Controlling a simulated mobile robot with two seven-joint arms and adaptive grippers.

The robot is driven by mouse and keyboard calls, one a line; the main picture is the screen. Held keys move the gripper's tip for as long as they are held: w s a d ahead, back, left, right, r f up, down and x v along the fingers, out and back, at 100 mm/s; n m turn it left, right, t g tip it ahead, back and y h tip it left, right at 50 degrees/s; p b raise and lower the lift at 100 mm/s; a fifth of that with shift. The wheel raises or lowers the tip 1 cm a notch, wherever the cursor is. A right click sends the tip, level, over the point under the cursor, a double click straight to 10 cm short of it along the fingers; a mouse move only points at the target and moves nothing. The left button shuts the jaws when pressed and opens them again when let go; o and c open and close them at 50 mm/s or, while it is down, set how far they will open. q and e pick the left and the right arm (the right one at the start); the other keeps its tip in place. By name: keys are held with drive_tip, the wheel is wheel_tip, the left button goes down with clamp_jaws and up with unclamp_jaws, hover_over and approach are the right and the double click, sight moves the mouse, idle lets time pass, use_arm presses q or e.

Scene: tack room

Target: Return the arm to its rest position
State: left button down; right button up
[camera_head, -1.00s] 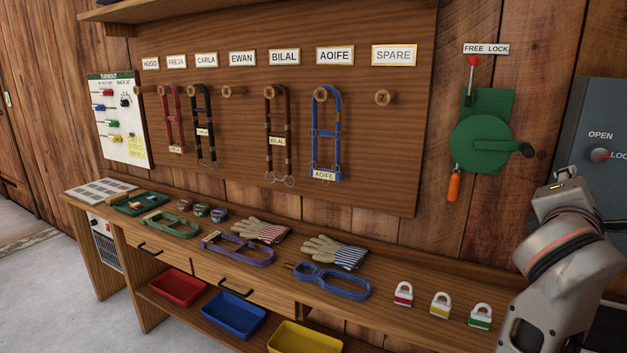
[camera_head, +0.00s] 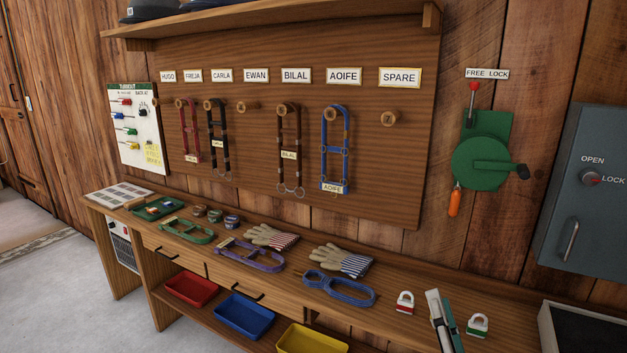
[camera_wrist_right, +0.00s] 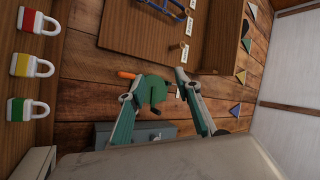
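My right gripper (camera_head: 440,295) rises into the bottom of the head view, in front of the bench between the red padlock (camera_head: 405,302) and the green padlock (camera_head: 477,326). In the right wrist view its two fingers (camera_wrist_right: 159,79) are spread apart with nothing held between them. The yellow padlock (camera_wrist_right: 33,65) shows in the wrist view but is hidden behind the gripper in the head view. My left gripper is in neither view.
The bench (camera_head: 380,312) holds gloves, coloured halters and tins. Below are red, blue and yellow trays (camera_head: 309,340). The pegboard (camera_head: 380,170) carries hung halters. A green crank device (camera_head: 482,163) and grey cabinet (camera_head: 588,200) are on the right wall.

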use_arm(q)
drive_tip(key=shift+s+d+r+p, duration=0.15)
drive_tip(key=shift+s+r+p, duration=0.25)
drive_tip(key=shift+p, duration=0.7)
use_arm(e)
drive_tip(key=s+a+f+n+g+y, duration=0.1)
drive_tip(key=s+f+n+g, duration=0.3)
drive_tip(key=f, duration=0.7)
drive_tip(key=s+a+f+n+g, duration=0.2)
drive_tip(key=s+f+n+g, duration=0.2)
drive_tip(key=s+f, duration=0.5)
drive_tip(key=s+a+f+n+g+y, duration=0.1)
drive_tip(key=s+f+n+g, duration=0.3)
drive_tip(key=f, duration=1.1)
drive_tip(key=s+a+n, duration=0.1)
drive_tip(key=s+n, duration=0.2)
drive_tip(key=shift+s+a+y, duration=0.2)
drive_tip(key=shift+y, duration=0.1)
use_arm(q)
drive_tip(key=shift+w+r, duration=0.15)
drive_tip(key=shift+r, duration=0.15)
use_arm(e)
drive_tip(key=shift+r, duration=0.1)
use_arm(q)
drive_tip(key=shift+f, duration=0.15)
